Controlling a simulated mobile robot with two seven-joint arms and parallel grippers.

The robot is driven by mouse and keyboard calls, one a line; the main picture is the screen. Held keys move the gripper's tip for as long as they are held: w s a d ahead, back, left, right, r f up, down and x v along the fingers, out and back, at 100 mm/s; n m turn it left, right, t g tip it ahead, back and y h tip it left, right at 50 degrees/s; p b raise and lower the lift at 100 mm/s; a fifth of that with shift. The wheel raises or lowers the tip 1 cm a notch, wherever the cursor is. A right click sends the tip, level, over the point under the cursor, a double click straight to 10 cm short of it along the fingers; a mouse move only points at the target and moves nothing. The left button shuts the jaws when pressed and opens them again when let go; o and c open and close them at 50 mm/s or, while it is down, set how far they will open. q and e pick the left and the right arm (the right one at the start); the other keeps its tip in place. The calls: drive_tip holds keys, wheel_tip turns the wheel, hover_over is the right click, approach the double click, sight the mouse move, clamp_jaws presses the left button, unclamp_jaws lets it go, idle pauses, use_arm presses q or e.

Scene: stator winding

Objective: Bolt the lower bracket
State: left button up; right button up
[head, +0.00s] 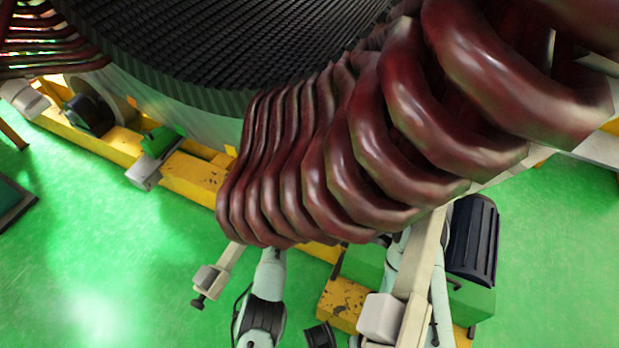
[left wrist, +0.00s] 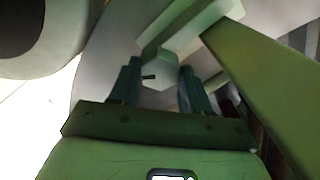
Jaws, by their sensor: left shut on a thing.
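In the left wrist view my left gripper (left wrist: 157,82) has its two dark fingers closed about a small pale block (left wrist: 156,66) with a short dark pin on it. A pale plate-like piece (left wrist: 190,25) lies just beyond the block. In the head view my left arm rises under the red coils, which hide its gripper. A pale bracket arm (head: 232,258) sticks out below the coils, ending in a block with a dark bolt (head: 199,301). Another pale bracket beam (head: 424,265) slopes down at the right. Another of my arm links shows beside it; my right gripper is not visible.
Thick red coils (head: 345,165) hang over the work area from the ribbed stator (head: 220,50). A yellow frame (head: 195,178) runs beneath. A dark motor (head: 472,235) stands at the right. A long beam (left wrist: 265,85) passes close right of the left gripper. Green floor is open at left.

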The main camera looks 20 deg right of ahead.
use_arm(q)
drive_tip(key=shift+m, duration=0.6)
drive_tip(key=o, duration=1.1)
drive_tip(key=shift+c, duration=0.2)
drive_tip(key=shift+a, duration=0.1)
